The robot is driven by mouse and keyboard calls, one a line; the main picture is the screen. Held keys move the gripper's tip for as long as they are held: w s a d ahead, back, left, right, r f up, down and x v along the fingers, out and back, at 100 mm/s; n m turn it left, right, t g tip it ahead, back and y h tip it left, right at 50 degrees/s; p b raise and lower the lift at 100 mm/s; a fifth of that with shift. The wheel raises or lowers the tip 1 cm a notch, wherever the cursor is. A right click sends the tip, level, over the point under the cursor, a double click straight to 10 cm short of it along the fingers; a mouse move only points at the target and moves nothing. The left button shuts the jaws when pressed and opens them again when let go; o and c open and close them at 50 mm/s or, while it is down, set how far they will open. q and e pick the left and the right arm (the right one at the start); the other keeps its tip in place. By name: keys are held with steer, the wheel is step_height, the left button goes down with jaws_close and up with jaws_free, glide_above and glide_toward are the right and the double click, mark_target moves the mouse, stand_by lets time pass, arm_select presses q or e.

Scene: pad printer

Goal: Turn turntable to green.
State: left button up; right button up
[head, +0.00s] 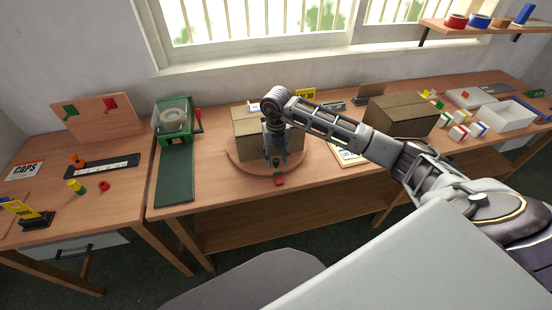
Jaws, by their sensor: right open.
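The round wooden turntable (245,167) sits on the middle table near its front edge. A brown cardboard box (248,146) stands on it. My right gripper (275,164) points down over the front part of the turntable, in front of the box, and hides part of both. It is open; whether it touches the turntable I cannot tell. A small red piece (280,181) shows at the turntable's front edge, just below the gripper, with a little green beside it. My left gripper is not in view.
A second brown box (401,117) stands to the right, beyond my right arm. A white tray (508,119) and several small blocks are farther right.

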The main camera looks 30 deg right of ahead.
step_height(320, 180, up, 11)
steer(key=shift+f, duration=0.2)
stand_by(0.3)
steer(key=shift+a, duration=0.1)
stand_by(0.4)
